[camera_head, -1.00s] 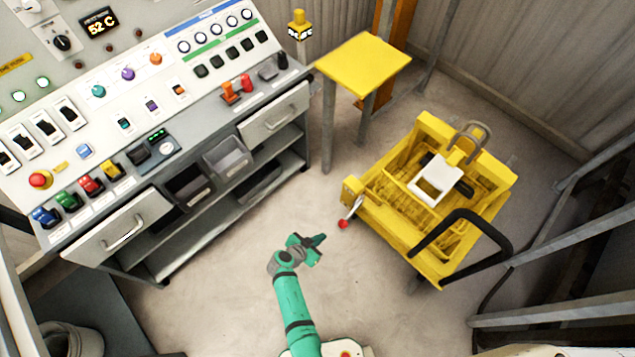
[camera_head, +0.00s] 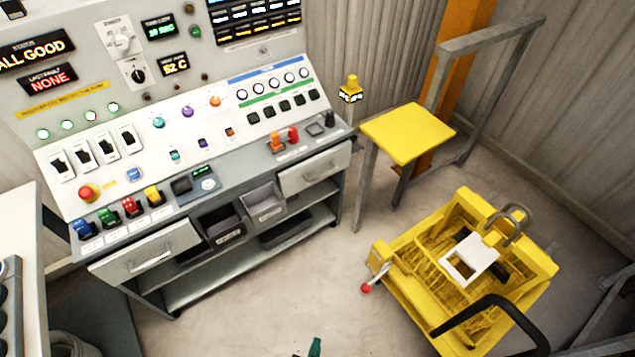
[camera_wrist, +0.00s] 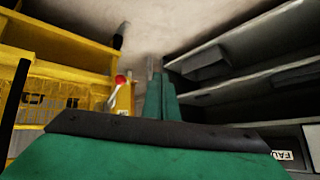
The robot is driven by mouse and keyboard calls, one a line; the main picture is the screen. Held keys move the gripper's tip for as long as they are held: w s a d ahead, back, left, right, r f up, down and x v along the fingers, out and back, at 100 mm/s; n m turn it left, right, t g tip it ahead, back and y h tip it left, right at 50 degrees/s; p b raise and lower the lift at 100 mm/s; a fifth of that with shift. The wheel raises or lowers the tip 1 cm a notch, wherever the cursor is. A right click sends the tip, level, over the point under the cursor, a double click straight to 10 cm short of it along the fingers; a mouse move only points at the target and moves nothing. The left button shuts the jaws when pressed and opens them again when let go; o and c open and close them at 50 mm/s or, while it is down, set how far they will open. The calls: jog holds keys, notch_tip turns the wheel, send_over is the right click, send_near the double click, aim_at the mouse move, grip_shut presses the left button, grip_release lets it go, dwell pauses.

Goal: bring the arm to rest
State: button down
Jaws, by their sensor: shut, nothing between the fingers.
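My gripper (camera_wrist: 158,75) shows in the wrist view as narrow green fingers, shut with nothing between them. It points out over the bare floor, between a yellow cart on the left and the console's shelves on the right. In the head view only a small green tip of my arm shows at the bottom edge; the rest of the arm is out of frame.
The control console (camera_head: 190,190) stands at left, with drawers and open shelves. A yellow cart (camera_head: 405,313) with a black handle stands at lower right. A yellow-topped stand (camera_head: 408,133) is behind it. Bare floor (camera_head: 290,290) lies between console and cart.

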jog(key=s+r+n+t, duration=0.2)
jog(key=s+r, duration=0.3)
jog(key=r, duration=1.2)
jog(key=s+r+n+t+y, duration=0.1)
jog(key=s+r+t, duration=0.3)
jog(key=r, duration=1.4)
jog(key=shift+s+d+n+y, duration=0.25)
jog(key=shift+s+n+y, duration=0.1)
jog(key=shift+n, duration=0.35)
